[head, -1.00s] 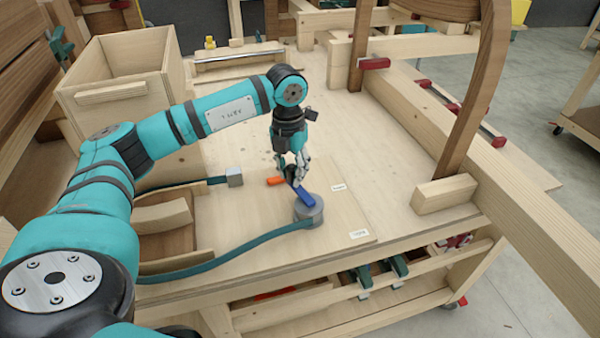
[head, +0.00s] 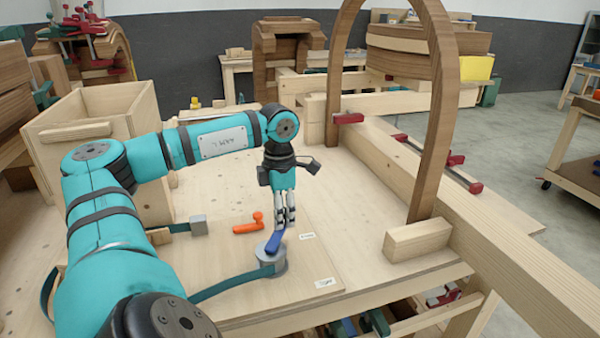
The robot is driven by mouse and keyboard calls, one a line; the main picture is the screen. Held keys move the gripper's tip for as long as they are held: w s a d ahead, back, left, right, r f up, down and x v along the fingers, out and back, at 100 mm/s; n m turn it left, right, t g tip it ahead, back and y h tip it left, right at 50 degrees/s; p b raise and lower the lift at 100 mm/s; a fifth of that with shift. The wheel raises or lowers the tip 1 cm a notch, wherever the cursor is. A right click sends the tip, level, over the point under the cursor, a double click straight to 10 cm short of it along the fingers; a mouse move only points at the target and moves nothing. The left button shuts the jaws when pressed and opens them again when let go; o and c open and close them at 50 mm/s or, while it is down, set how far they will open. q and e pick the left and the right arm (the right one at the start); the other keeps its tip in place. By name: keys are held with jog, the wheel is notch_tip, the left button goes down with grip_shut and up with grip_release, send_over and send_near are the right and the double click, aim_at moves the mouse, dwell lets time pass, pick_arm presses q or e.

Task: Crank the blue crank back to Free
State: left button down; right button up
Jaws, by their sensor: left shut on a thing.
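The blue crank (head: 274,242) sits on a round grey base (head: 272,266) on the wooden board (head: 225,268). Its arm points away from me and slightly right in the head view. My left gripper (head: 284,226) comes down from above and is shut on the far end of the crank, hiding part of it. Two small white labels lie on the board, one right of the crank (head: 307,236) and one nearer to me (head: 325,283). Their text is too small to read. My right gripper is not in view.
An orange crank (head: 248,226) lies just left of the blue one. A dark green strap (head: 225,286) runs left from the grey base. A wooden box (head: 85,131) stands at the left. A curved wooden arch on a block (head: 419,240) stands at the right.

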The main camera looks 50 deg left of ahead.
pick_arm(q)
jog(key=shift+w+d+m, duration=0.45)
jog(key=shift+d+m, duration=0.3)
jog(key=shift+m, duration=0.45)
jog(key=shift+w+d+m+p, duration=0.25)
jog(key=shift+d+m+p, duration=0.4)
jog(key=shift+m, duration=0.55)
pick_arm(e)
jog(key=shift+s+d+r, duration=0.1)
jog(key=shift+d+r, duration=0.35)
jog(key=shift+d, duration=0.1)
pick_arm(q)
jog(key=c, duration=1)
grip_release()
jog(key=shift+c, duration=0.2)
jog(key=shift+r, duration=0.25)
notch_tip(320, 180, up, 7)
